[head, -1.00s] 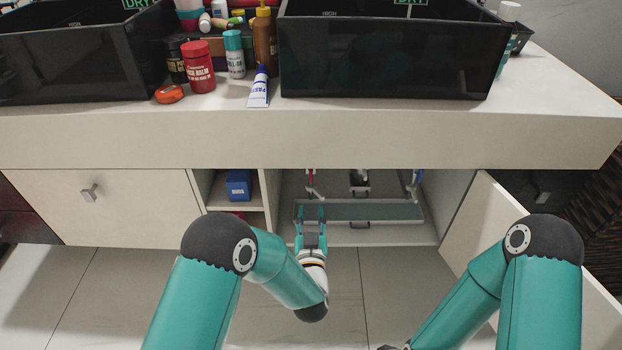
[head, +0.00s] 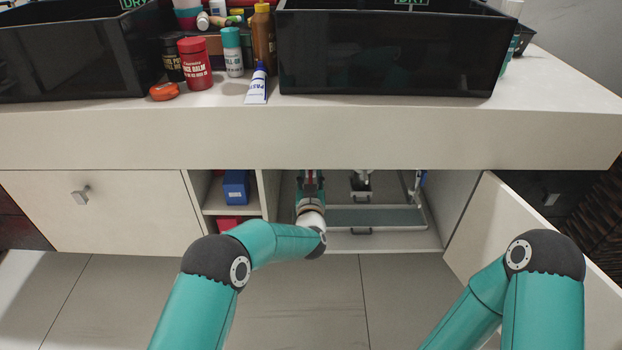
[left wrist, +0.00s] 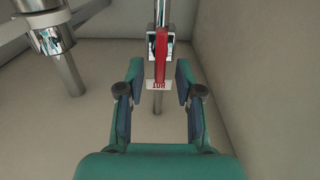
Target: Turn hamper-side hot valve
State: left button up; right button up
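The hot valve has a red lever (left wrist: 161,55) on a chrome body, on a thin vertical pipe. A small tag with red lettering sits at the lever's lower end. My left gripper (left wrist: 159,70) is open; in the left wrist view its two fingers stand on either side of the lever's lower part, with gaps visible on both sides. In the head view my left gripper (head: 310,186) is inside the open cabinet under the right-hand sink and mostly hides the valve. My right arm comes in at lower right, but its gripper is out of the frame.
A chrome drain pipe (left wrist: 55,40) stands left of the valve in the left wrist view. A blue-marked fitting (head: 418,182) is at the cabinet's right. A grey tray (head: 372,218) lies on its floor. The open door (head: 480,225) and dark woven hamper (head: 600,215) are at right.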

pick_arm(q)
jog(key=shift+w, duration=0.1)
grip_shut()
jog(key=shift+d+m, duration=0.1)
jog(key=shift+m, duration=0.3)
jog(key=m, duration=0.1)
jog(key=m+p, duration=0.1)
jog(key=shift+d+m, duration=0.25)
jog(key=shift+m, duration=0.05)
jog(key=m, duration=0.2)
jog(key=m+p, duration=0.1)
jog(key=shift+d+f+m, duration=0.15)
jog(key=shift+d+m, duration=0.15)
jog(key=shift+m, duration=0.1)
jog(key=m, duration=0.3)
jog(key=f+m+p, duration=0.1)
jog(key=m, duration=0.3)
jog(key=d+f+m, duration=0.1)
jog(key=m, duration=0.3)
jog(key=shift+p, duration=0.3)
